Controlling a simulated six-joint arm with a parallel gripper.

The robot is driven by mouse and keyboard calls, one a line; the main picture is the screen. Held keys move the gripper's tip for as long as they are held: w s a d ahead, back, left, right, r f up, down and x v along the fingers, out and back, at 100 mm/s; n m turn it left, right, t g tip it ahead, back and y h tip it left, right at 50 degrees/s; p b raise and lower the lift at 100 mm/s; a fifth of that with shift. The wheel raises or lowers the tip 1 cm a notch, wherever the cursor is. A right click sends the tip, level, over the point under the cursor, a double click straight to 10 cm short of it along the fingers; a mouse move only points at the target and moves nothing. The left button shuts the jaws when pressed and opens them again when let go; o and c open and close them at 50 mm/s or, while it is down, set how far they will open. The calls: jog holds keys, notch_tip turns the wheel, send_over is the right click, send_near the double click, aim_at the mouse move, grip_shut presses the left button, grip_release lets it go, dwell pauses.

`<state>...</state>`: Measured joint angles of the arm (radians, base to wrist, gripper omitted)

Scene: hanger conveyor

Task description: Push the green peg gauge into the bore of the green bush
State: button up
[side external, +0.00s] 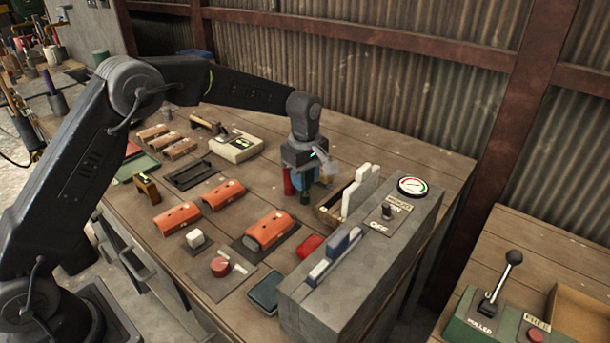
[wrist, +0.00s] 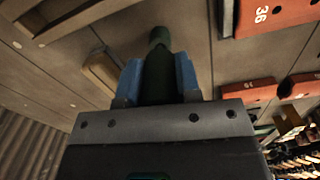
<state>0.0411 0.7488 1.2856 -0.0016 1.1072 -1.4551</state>
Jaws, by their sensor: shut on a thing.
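My gripper (side external: 306,182) points down over the table, left of the grey control box. In the wrist view its two blue fingers (wrist: 158,82) are closed on the dark green peg gauge (wrist: 157,72), one on each side. The peg extends past the fingertips and ends in a rounded, lighter green tip. In the side view a small dark green piece (side external: 305,198) shows below the fingers, near the table. I cannot make out the green bush or its bore separately, nor tell whether the peg touches it.
A red cylinder (side external: 288,182) stands close to the left of my gripper. An open wooden tray (side external: 328,217) with pale upright pieces lies to the right, beside the grey control box (side external: 365,265). Orange hanger blocks (side external: 268,229) lie in front and left.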

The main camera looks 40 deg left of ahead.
jog(key=shift+f, duration=0.8)
jog(key=o, duration=0.7)
jog(key=shift+o, duration=0.2)
jog(key=o, duration=0.5)
jog(key=shift+r, duration=0.1)
jog(key=shift+r, duration=2.95)
